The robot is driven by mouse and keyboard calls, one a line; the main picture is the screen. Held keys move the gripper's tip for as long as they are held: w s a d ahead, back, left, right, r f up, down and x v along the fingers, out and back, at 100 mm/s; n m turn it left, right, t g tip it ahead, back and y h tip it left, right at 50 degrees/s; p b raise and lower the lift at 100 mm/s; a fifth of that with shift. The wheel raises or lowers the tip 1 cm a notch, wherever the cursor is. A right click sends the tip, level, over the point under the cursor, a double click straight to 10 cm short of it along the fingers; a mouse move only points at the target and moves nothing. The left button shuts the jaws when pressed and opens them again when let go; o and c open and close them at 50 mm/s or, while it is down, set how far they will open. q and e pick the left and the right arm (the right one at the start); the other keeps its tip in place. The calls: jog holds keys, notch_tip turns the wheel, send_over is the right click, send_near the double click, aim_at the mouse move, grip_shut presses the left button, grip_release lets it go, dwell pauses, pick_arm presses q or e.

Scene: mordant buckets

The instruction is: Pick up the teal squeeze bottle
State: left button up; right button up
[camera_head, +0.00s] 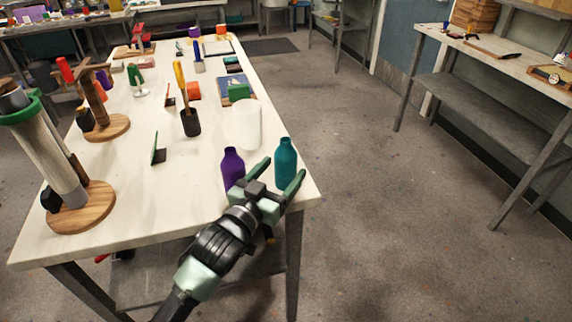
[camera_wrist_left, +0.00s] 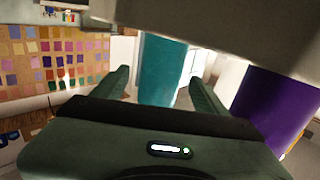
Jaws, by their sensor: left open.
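The teal squeeze bottle (camera_head: 286,163) stands upright near the front right corner of the white table (camera_head: 130,205). My left gripper (camera_head: 281,178) is open, with one finger on each side of the bottle in the head view. In the left wrist view the teal bottle (camera_wrist_left: 163,70) shows between the two open fingers (camera_wrist_left: 160,84); I cannot tell whether either finger touches it. The gripper's body hides the bottle's lower part there. My right gripper is in neither view.
A purple bottle (camera_head: 233,167) stands just left of my left gripper, close to it. A white cylinder (camera_head: 248,124) stands behind the bottles. A dark cup with a yellow-handled tool (camera_head: 190,121) and wooden stands (camera_head: 82,208) are further left. Open floor lies to the right.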

pick_arm(q)
jog(key=x, duration=0.5)
jog(key=shift+w+d, duration=0.15)
jog(key=shift+w, duration=0.15)
jog(key=shift+s+r, duration=0.1)
grip_shut()
